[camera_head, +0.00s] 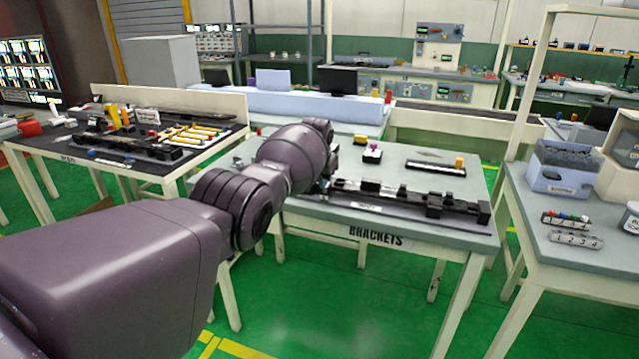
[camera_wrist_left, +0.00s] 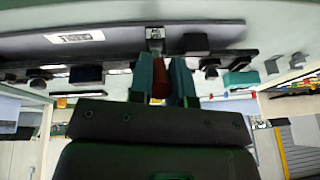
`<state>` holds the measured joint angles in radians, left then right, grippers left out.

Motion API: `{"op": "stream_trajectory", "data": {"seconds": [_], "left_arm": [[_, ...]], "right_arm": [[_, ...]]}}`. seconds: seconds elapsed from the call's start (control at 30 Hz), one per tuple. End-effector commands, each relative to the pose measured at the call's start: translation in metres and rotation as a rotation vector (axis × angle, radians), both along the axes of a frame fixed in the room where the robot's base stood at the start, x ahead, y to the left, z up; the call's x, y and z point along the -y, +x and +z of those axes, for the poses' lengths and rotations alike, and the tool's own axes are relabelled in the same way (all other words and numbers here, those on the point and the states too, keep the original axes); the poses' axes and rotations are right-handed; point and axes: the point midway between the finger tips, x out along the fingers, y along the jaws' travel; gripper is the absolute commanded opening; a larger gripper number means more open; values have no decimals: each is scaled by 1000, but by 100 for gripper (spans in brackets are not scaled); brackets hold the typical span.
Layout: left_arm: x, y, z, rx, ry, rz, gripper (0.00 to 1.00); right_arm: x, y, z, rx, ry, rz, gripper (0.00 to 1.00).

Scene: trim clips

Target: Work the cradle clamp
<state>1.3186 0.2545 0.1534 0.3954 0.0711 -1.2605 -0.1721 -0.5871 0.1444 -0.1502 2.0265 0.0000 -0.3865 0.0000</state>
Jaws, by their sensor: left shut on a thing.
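My left arm reaches from the left over the table marked BRACKETS. My left gripper (camera_head: 325,184) is at the left end of a long dark fixture (camera_head: 412,198), with its fingers mostly hidden behind the wrist. In the left wrist view, which looks upside down, the teal fingers of my left gripper (camera_wrist_left: 161,84) are shut on a reddish-brown piece (camera_wrist_left: 160,78), apparently part of the cradle clamp. The fixture's dark base strip (camera_wrist_left: 110,42) with a white label runs past the fingertips. A small metal block (camera_wrist_left: 155,34) is at the fingertips. My right gripper is not in view.
The BRACKETS table (camera_head: 459,226) also bears a black tray (camera_head: 436,168) with a yellow part behind the fixture, and a small black and yellow block (camera_head: 372,153). Another work table (camera_head: 160,165) stands at left; a bench with a blue bin (camera_head: 562,180) stands at right.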

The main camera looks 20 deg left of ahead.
Motion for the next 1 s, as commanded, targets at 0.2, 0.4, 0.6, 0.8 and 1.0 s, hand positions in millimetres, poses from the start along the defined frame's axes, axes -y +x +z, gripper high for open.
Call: {"op": "stream_trajectory", "data": {"seconds": [0.2, 0.4, 0.6, 0.8, 1.0], "left_arm": [[0, 0, -1, -8, 1, 1, 0], [0, 0, 0, -7, 0, 1, 0], [0, 0, 0, -7, 1, 0, 38], [0, 0, 0, -6, 1, -1, 43], [0, -1, 6, -4, 0, -1, 43]], "right_arm": [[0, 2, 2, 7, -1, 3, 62], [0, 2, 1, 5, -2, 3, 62], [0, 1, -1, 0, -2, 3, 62], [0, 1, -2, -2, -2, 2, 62], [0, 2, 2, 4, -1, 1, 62]]}}
